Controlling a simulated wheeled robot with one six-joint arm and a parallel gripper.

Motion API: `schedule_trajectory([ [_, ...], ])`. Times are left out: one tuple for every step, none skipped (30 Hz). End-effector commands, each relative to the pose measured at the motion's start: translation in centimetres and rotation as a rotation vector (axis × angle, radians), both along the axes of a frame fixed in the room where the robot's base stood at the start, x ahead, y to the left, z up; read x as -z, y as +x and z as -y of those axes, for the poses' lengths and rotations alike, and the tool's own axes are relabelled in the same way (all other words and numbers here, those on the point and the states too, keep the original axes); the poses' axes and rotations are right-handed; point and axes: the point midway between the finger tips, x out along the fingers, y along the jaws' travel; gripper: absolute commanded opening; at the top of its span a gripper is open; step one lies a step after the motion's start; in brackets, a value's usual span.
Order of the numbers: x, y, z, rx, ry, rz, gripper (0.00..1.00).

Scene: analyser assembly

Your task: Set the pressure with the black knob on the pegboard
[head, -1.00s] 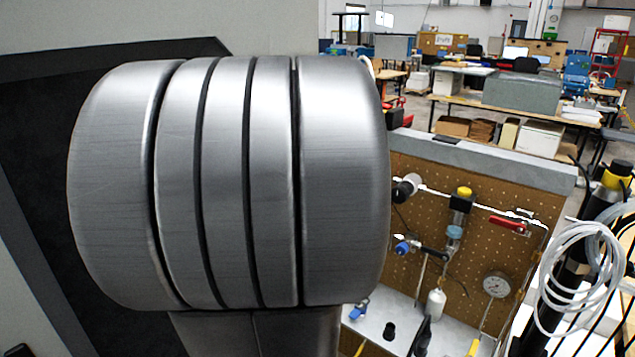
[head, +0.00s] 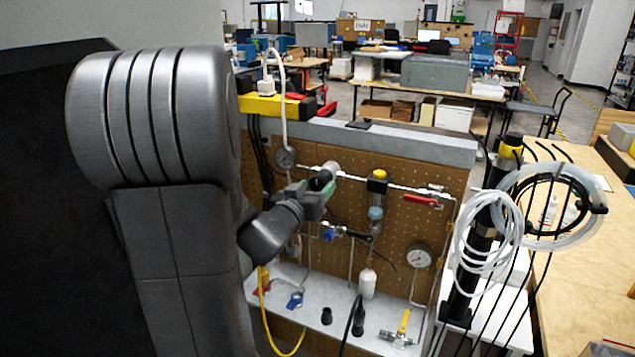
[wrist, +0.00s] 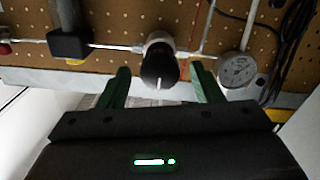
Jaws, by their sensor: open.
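The black knob (wrist: 159,66) shows in the wrist view, with a white body behind it, mounted on the brown pegboard (wrist: 110,18). My gripper (wrist: 160,80) is open, with one green finger on each side of the knob in the picture. There are gaps between the knob and both fingers, and I cannot tell how deep the fingers reach along it. In the head view my gripper (head: 322,185) is at the knob, which is partly hidden by it. A round pressure gauge (wrist: 237,69) sits to the right of the knob in the wrist view; it also shows in the head view (head: 285,158).
A red-handled valve (head: 421,200), a yellow-topped black fitting (head: 377,184) and a second gauge (head: 418,256) are on the board to the right. Loose fittings lie on the white ledge (head: 340,315). A black post with coiled white tubing (head: 487,235) stands at the right.

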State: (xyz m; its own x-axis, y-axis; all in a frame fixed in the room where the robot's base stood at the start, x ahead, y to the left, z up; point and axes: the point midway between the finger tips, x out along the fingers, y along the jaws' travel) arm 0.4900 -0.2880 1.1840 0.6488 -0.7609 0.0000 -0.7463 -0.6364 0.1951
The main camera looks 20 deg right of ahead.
Motion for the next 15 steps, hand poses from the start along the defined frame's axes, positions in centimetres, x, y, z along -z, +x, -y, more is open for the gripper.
schedule_trajectory([
  [-0.1,0.4,0.6,0.001,0.001,-0.002,0.59],
  [-0.1,0.6,0.8,0.001,0.000,-0.001,0.59],
  [-0.1,0.9,1.1,0.000,0.001,-0.001,0.59],
  [-0.1,1.1,1.2,0.000,0.001,-0.001,0.59],
  [0.0,1.2,1.4,0.000,0.000,-0.001,0.59],
  [0.0,1.4,1.6,0.000,0.000,-0.001,0.59],
  [0.0,1.4,1.7,0.000,0.000,-0.001,0.59],
  [0.0,1.5,1.8,0.000,-0.001,-0.001,0.59],
  [0.0,1.6,1.8,0.000,-0.001,-0.001,0.59],
  [0.0,1.6,1.9,0.000,0.000,0.000,0.59],
  [0.0,1.6,1.9,0.000,0.000,0.000,0.59],
  [0.0,1.6,1.9,-0.001,0.000,0.000,0.59],
  [0.0,1.6,1.9,-0.001,0.000,0.000,0.59],
  [0.0,1.6,1.9,-0.001,0.000,0.000,0.59],
  [0.0,1.6,1.9,-0.001,0.000,0.000,0.59],
])
